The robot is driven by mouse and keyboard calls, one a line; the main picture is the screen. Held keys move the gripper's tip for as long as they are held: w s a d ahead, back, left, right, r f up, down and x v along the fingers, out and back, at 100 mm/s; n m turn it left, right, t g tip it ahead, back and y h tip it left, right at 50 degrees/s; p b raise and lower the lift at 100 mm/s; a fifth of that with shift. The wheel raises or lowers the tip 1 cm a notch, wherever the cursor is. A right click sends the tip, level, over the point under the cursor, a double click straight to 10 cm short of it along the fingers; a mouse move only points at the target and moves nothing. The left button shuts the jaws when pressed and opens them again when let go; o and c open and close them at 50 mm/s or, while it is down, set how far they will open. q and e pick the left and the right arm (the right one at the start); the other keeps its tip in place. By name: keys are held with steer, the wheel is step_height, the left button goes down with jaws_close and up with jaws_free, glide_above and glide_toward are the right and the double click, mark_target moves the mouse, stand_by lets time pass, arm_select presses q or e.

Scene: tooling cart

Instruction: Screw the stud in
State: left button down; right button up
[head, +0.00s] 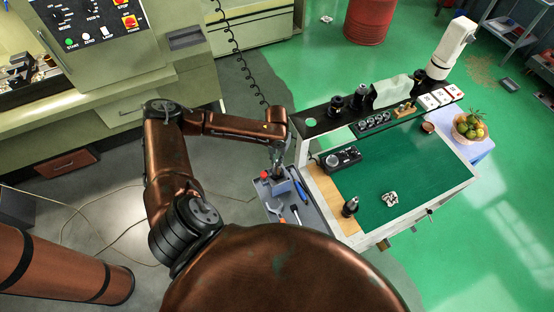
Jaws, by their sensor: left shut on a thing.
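My left arm comes in from the left, and its gripper (277,169) points down over a small grey-blue block (281,186) on the tool tray. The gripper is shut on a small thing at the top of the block. This is most likely the stud, but it is too small and too covered by the fingers to make out. I cannot tell how deep it sits in the block. My right gripper is not in view.
The grey tool tray (315,220) also holds an orange-handled tool (276,210), a blue-handled tool (301,189) and a red piece (264,175). A green-topped workbench (400,175) stands close on the right. A green machine (110,75) stands at the back left.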

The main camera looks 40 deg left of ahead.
arm_select(q)
steer(key=m, duration=0.5)
steer(key=shift+m, duration=0.4)
steer(key=m, duration=0.6)
stand_by(0.3)
steer(key=c, duration=1.9)
jaws_free()
